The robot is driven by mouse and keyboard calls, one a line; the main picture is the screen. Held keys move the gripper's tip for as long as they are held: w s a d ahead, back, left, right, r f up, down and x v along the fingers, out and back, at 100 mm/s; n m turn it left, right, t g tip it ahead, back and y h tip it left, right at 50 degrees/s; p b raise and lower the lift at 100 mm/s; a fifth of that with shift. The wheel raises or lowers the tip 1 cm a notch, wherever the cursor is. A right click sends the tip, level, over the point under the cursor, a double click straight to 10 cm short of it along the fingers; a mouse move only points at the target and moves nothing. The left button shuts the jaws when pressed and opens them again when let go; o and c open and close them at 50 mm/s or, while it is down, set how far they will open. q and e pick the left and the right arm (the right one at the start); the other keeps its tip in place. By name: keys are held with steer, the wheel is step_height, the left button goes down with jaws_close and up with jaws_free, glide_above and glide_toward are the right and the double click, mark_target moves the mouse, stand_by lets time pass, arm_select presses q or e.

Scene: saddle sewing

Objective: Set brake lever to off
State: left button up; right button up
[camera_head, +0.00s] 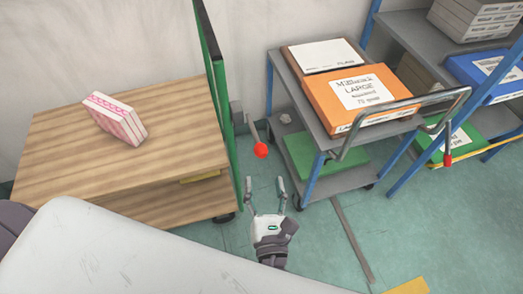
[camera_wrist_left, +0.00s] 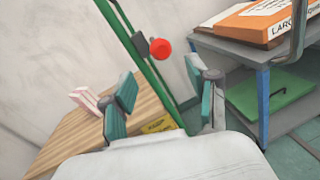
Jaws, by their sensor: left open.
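A brake lever (camera_head: 252,131) with a grey rod and a red ball knob (camera_head: 261,150) stands beside the green upright frame of the wooden cart. In the left wrist view the red knob (camera_wrist_left: 161,48) shows ahead, between the lines of the two fingers. A second red-tipped lever (camera_head: 447,146) hangs by the handle of the grey trolley. My left gripper (camera_head: 265,185) is open and empty, just below the first knob in the head view and apart from it. Its spread fingers also show in the left wrist view (camera_wrist_left: 163,75). My right gripper is not seen.
The wooden cart (camera_head: 62,135) carries a pink and white box (camera_head: 116,119). The grey trolley (camera_head: 345,180) with an orange box (camera_head: 350,101) stands to the right. A blue-framed shelf (camera_head: 408,45) is at the far right. Green floor (camera_head: 320,240) is free between them.

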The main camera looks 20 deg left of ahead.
mark_target(261, 149)
arm_select(q)
steer(key=x, duration=1)
steer(key=shift+p, duration=0.3)
steer(key=shift+d, duration=0.1)
steer(key=shift+c, duration=0.2)
jaws_close()
